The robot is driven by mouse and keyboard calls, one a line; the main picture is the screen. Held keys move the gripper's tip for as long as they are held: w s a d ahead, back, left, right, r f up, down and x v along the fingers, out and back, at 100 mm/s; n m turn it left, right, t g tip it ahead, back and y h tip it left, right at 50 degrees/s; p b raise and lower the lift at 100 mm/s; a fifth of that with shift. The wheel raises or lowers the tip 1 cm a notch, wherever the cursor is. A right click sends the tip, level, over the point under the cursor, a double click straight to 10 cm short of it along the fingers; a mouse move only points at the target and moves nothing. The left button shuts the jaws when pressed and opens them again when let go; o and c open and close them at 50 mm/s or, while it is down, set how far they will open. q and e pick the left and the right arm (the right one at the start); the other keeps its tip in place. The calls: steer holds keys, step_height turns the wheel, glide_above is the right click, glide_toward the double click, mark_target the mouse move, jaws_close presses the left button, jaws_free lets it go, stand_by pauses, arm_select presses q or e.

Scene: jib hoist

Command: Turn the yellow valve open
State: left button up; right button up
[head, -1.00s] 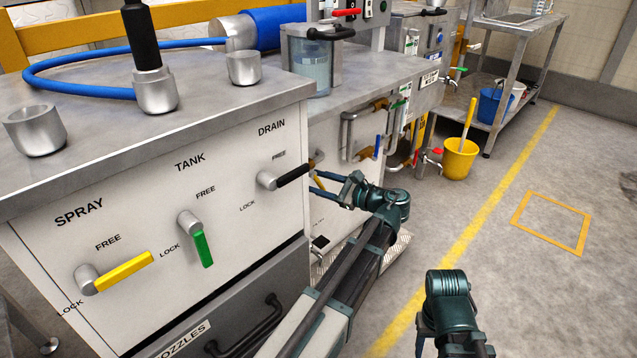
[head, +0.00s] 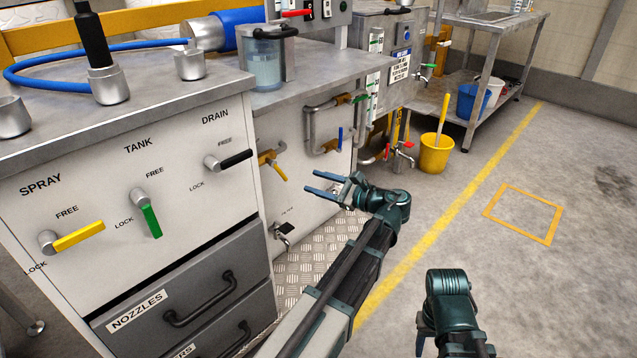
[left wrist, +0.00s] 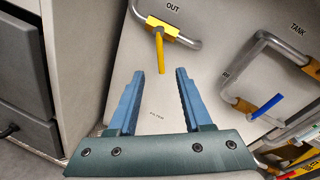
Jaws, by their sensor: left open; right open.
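The yellow-handled valve (head: 277,165) sits on a pipe of the white panel, right of the drawer cabinet. In the left wrist view its yellow handle (left wrist: 160,52) hangs down below the word OUT, ahead of the fingertips and roughly between their lines. My left gripper (head: 313,182) is open and empty, in front of the panel, below and right of the valve. Both its blue fingers (left wrist: 159,75) show in the left wrist view, apart from the handle. My right gripper (head: 428,335) is low in the head view; its fingers are hard to make out.
A blue-handled valve (head: 340,139) is on a pipe to the right. The drawer cabinet has yellow SPRAY (head: 78,236), green TANK (head: 151,221) and black DRAIN (head: 236,160) levers. A black-handled tap (head: 283,232) is low on the panel. Open floor lies right, past a yellow bucket (head: 436,153).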

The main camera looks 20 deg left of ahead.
arm_select(q)
steer(key=shift+d, duration=0.2)
steer(key=c, duration=0.4)
steer(key=shift+a+f+m+g, duration=0.2)
steer(key=shift+m+g, duration=0.1)
steer(key=shift+m, duration=0.4)
steer(key=shift+c, duration=1.2)
steer(key=shift+w+a+f+m+g, duration=0.1)
steer(key=shift+f+m+g, duration=0.15)
steer(key=shift+m, duration=0.45)
jaws_close()
steer(key=f+m+g, duration=0.1)
steer(key=m, duration=0.3)
steer(key=m+g+h, duration=0.1)
steer(key=m, duration=0.3)
steer(key=a+f+m+g, duration=0.1)
steer(key=m+g, duration=0.1)
steer(key=m, duration=0.2)
steer(key=shift+s+a+f+h, duration=0.1)
steer(key=shift+s+f+h, duration=0.25)
steer(key=shift+h, duration=0.05)
